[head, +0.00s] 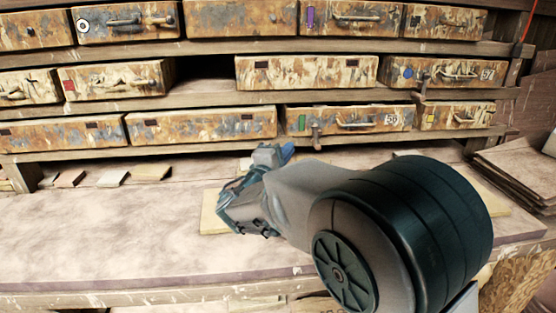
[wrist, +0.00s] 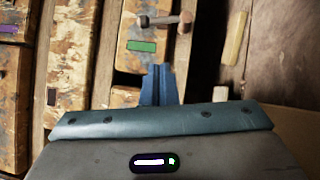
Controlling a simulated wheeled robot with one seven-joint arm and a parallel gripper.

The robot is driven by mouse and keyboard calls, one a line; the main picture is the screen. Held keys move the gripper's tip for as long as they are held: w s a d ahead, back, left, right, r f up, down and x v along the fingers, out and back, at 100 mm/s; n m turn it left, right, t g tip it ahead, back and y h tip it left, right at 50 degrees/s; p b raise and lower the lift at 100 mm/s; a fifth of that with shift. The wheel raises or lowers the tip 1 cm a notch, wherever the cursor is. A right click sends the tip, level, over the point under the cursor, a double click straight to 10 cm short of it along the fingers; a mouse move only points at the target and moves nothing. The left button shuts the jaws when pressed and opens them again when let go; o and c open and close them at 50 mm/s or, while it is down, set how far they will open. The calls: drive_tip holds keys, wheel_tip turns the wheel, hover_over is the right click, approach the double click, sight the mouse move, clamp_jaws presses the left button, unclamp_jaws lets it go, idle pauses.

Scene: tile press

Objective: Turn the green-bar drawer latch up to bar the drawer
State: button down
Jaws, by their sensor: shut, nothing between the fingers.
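The green-bar drawer (head: 350,119) is in the lowest row, pushed in, with a green bar (head: 301,122) on its left part and a pull handle. Its latch (head: 316,137) is a small peg-like piece at the drawer's lower edge, right of the bar, in line with the vertical. In the wrist view the latch (wrist: 165,19) lies across the picture, beyond the green bar (wrist: 142,46); which end is its pivot I cannot tell. My gripper (head: 287,152) is low in front of the drawer, apart from the latch. Its blue fingers (wrist: 160,85) are together and empty.
Other drawers (head: 202,124) fill the rows, some with handles. Wooden blocks (head: 150,172) lie on the bench (head: 100,230) under the bottom row, and one sits beneath my gripper. Stacked sheets (head: 515,165) are at the right.

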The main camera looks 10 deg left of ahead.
sight(316, 136)
drive_tip(key=w+d, duration=0.2)
drive_tip(key=w+d+r, duration=0.1)
drive_tip(key=w+d, duration=0.1)
drive_tip(key=shift+w+d, duration=0.15)
drive_tip(key=shift+w, duration=0.25)
drive_tip(key=shift+r, duration=0.1)
